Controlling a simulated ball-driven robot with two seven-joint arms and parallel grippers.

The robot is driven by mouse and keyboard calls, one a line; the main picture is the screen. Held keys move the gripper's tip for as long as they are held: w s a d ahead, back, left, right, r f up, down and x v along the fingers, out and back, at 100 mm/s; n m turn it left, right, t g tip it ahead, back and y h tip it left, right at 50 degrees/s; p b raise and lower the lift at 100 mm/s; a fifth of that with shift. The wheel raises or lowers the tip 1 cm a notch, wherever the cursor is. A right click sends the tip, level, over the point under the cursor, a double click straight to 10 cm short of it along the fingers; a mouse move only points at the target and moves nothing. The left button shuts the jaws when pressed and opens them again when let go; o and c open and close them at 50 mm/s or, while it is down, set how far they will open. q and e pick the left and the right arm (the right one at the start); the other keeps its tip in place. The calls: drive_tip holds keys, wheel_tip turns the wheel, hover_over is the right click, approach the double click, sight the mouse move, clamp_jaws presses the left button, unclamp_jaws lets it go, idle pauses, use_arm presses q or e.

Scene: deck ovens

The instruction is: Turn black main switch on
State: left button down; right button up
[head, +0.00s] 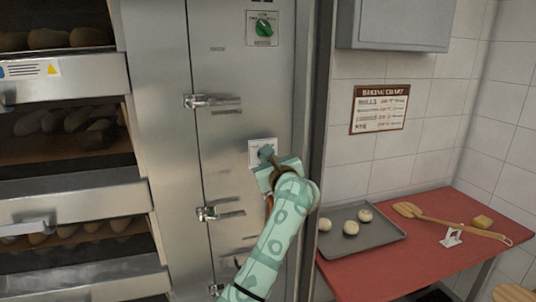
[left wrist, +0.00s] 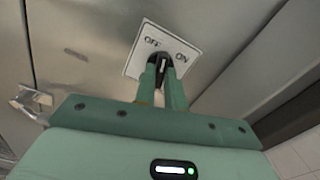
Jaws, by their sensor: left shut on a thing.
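The black main switch (left wrist: 163,60) is a small knob on a white plate (left wrist: 143,68) marked OFF on the left and ON on the right. The plate also shows in the head view (head: 253,149) on the steel oven panel. My left gripper (left wrist: 163,77) is shut on the knob, one finger on each side. The fingers hide part of it. A pale mark shows on the knob, but its exact setting is hard to tell. In the head view my left gripper (head: 266,156) covers the knob. My right gripper is not in view.
A green rotary switch (head: 263,28) sits higher on the panel. Door latches (head: 212,101) stick out at the left. Oven decks with loaves (head: 68,122) are farther left. A red table (head: 375,277) with a tray (head: 380,238) and a wooden peel (head: 450,221) stands right.

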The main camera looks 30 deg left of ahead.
use_arm(q)
drive_tip(key=shift+m+p, duration=5.7)
drive_tip(key=shift+m, duration=0.3)
drive_tip(key=c, duration=1.5)
unclamp_jaws()
drive_tip(key=shift+o, duration=0.2)
drive_tip(key=shift+d+f, duration=0.1)
